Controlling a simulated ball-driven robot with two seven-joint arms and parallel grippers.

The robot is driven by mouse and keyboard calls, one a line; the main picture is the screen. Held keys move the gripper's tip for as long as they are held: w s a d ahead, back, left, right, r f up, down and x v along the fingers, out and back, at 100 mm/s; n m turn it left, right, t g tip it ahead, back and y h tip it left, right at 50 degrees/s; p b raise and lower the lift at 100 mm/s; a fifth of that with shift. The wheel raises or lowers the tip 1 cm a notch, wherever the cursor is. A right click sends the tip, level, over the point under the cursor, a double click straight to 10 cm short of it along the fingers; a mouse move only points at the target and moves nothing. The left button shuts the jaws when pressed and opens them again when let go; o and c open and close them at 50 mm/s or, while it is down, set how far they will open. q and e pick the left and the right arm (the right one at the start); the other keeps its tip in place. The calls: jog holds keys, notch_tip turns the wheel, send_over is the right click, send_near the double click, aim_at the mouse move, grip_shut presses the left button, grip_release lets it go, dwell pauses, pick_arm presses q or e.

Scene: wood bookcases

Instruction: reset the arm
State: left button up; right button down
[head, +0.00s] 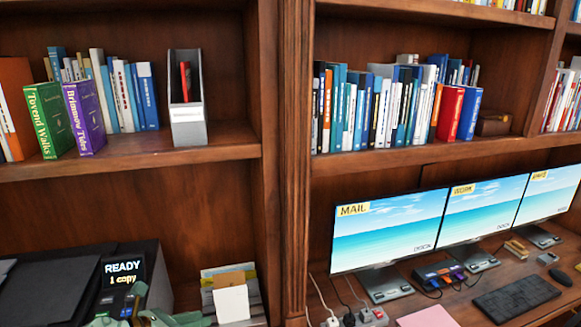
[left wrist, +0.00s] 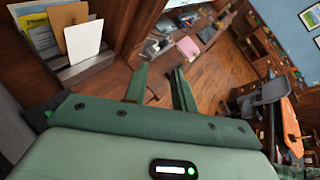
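My left gripper (head: 150,316) shows green at the bottom left edge of the head view, in front of the printer with the "READY 1 copy" display. Most of its arm is cut off by the frame. In the left wrist view the two green fingers of my left gripper (left wrist: 161,82) stand apart with bare floor visible between them. It is open and empty. My right arm and right gripper are in neither view.
A dark printer (head: 122,272) stands in the lower left bay, beside a paper holder (head: 232,295). Monitors (head: 388,228) stand on the desk at right. Books (head: 52,120) fill the shelves above. The wrist view shows open wooden floor (left wrist: 215,70) and a chair (left wrist: 262,95).

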pick_arm(q)
jog(key=s+d+r+n+t+y, duration=0.25)
jog(key=d+r+n+t, duration=0.4)
jog(key=n, duration=0.55)
jog(key=s+a+f+n+g+y, duration=0.4)
jog(key=s+a+n+y, duration=0.2)
jog(key=s+n, duration=0.45)
jog(key=s+a+f+n+g+y, duration=0.4)
jog(key=s+a+n+y, duration=0.25)
jog(key=s+n, duration=0.4)
jog(key=s+d+f+n+g+h+b, duration=0.1)
jog(key=s+f+b, duration=0.15)
jog(key=f, duration=0.95)
jog(key=s+d+f+g+h+b, duration=0.1)
jog(key=d+f+h+b, duration=0.15)
jog(key=f, duration=0.85)
jog(key=s+d+f+n+g+b, duration=0.1)
jog(key=f+g+b, duration=0.15)
jog(key=f, duration=0.95)
jog(key=s+f+n+g+h+b, duration=0.2)
jog(key=s+f+b, duration=0.6)
jog(key=s+f, duration=1.2)
notch_tip(320, 180, down, 3)
jog(key=shift+s+a+f+n, duration=0.15)
jog(key=shift+a+f+n, duration=0.05)
jog(key=shift+n, duration=0.1)
